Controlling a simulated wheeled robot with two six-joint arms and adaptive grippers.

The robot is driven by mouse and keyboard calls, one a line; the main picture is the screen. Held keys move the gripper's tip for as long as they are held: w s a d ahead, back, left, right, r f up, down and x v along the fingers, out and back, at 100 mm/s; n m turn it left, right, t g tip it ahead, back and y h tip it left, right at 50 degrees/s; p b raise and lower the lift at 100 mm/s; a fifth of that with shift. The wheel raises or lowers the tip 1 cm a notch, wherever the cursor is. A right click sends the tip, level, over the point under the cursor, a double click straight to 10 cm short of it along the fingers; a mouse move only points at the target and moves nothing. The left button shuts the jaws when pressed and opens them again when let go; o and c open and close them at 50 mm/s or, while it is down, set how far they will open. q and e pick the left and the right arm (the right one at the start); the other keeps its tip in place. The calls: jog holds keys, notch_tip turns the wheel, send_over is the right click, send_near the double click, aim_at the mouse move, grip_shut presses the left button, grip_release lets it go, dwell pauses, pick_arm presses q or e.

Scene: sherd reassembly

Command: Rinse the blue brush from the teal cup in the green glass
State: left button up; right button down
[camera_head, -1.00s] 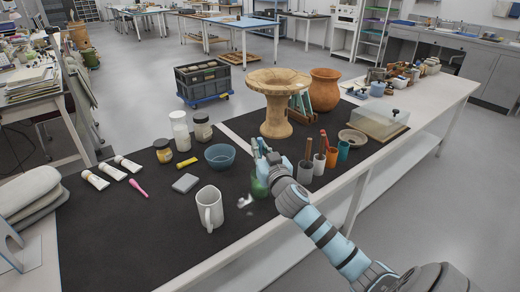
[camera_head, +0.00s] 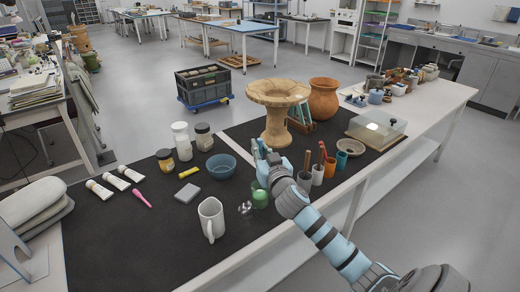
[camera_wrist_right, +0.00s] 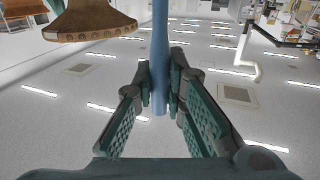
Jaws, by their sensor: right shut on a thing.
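The green glass (camera_head: 260,198) stands on the dark mat near the table's front edge. My right gripper (camera_head: 264,160) is above and just behind it in the head view. In the right wrist view the gripper (camera_wrist_right: 160,92) is shut on the blue brush (camera_wrist_right: 160,50), whose blue shaft runs between the fingers. The brush's bristle tip is too small or hidden to tell whether it is inside the glass. The teal cup (camera_head: 342,160) stands at the right end of a row of small cups. My left gripper is not in view.
Beside the teal cup stand orange (camera_head: 330,168), white (camera_head: 317,174) and grey (camera_head: 304,181) cups with handles sticking up.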

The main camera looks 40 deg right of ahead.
aim_at(261, 141)
dwell(0.3)
notch_tip(261, 141, up, 3)
jog(key=p, duration=0.3)
jog(key=shift+r, duration=0.1)
